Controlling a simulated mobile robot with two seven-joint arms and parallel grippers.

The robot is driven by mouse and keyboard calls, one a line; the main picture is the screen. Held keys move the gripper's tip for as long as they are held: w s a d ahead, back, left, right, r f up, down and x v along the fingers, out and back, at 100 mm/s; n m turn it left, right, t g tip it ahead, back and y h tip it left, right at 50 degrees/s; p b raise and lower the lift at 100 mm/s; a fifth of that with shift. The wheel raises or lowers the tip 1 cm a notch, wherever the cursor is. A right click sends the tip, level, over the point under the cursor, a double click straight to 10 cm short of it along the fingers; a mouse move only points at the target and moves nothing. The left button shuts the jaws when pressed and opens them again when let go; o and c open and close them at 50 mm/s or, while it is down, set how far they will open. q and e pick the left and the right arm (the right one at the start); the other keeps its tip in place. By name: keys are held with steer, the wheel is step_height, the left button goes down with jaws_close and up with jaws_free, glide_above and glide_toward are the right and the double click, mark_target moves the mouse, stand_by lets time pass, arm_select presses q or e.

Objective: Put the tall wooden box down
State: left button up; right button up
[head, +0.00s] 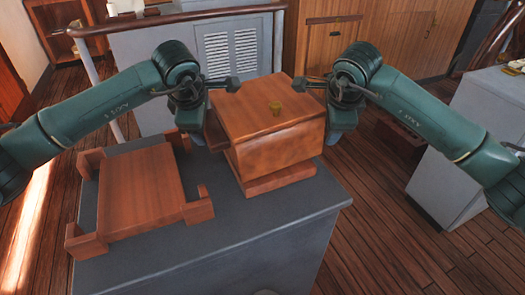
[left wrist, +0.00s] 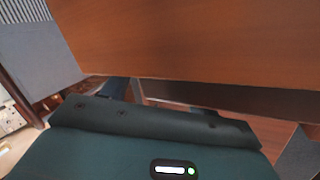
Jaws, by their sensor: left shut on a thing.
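In the left wrist view the box's brown wall (left wrist: 200,40) fills the upper part. My right gripper (head: 325,88) is at the box's right side; its grip is hidden.
A low wooden stand (head: 140,190) with raised corner brackets takes up the left of the grey cabinet top (head: 215,240). The front right of that top is clear. A grey cabinet with a vent and a handrail (head: 180,15) stands behind. Another grey console (head: 445,175) is at right.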

arm_select(q)
steer(key=shift+d, duration=0.55)
steer(key=shift+s, duration=0.1)
steer(key=shift+o, duration=0.5)
steer(key=shift+a, duration=1.8)
steer(key=shift+o, duration=0.8)
steer(key=shift+a, duration=0.3)
steer(key=shift+o, duration=1.1)
steer(key=shift+a, duration=0.1)
arm_select(e)
steer(key=d, duration=0.3)
steer(key=shift+s+f, duration=0.1)
steer(key=shift+s, duration=0.1)
arm_select(q)
steer(key=shift+f, duration=0.1)
arm_select(e)
steer(key=o, duration=0.5)
steer(key=shift+d, duration=0.1)
